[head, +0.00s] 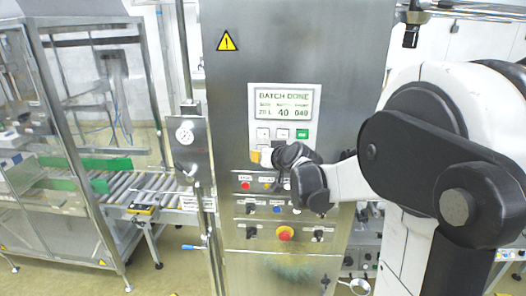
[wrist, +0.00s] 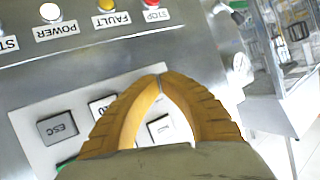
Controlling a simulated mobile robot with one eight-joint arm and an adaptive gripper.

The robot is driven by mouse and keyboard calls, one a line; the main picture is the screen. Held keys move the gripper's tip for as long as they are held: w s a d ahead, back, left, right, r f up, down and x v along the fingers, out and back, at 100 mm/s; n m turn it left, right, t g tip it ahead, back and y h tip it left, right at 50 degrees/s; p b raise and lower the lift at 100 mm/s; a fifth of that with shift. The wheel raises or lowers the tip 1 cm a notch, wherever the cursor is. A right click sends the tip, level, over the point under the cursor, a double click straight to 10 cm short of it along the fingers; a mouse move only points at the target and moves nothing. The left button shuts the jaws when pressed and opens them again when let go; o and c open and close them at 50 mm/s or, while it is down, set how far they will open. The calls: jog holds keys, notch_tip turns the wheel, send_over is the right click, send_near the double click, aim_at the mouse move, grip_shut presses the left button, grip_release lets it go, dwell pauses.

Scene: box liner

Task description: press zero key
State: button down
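My gripper (wrist: 160,80) is shut, its two yellow fingertips meeting with nothing seen between them. In the wrist view it is over the keypad, which appears upside down. A grey ESC key (wrist: 58,127) is left of the fingers. A pale key (wrist: 100,105) with partly covered lettering lies beside the left finger. Another pale key (wrist: 160,127) shows between the fingers; its label is unreadable. I cannot tell which is the zero key, or whether the fingertips touch the panel. In the head view the yellow fingertips (head: 262,157) are at the keypad's lower left, below the screen (head: 286,104).
The screen reads BATCH DONE. A green key (head: 302,134) is at the keypad's upper right. Lamps and buttons sit below the keypad, with a red knob (head: 285,234) lower down.

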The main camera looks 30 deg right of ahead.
jog(key=shift+w+d, duration=0.2)
jog(key=shift+w, duration=0.1)
dwell(0.4)
jog(key=shift+s, duration=0.1)
jog(key=shift+s+a, duration=0.45)
jog(key=shift+s, duration=0.1)
dwell(0.3)
jog(key=s+a, duration=0.2)
jog(key=s, duration=0.2)
jog(key=shift+s+a, duration=0.1)
jog(key=shift+a, duration=0.3)
dwell(0.5)
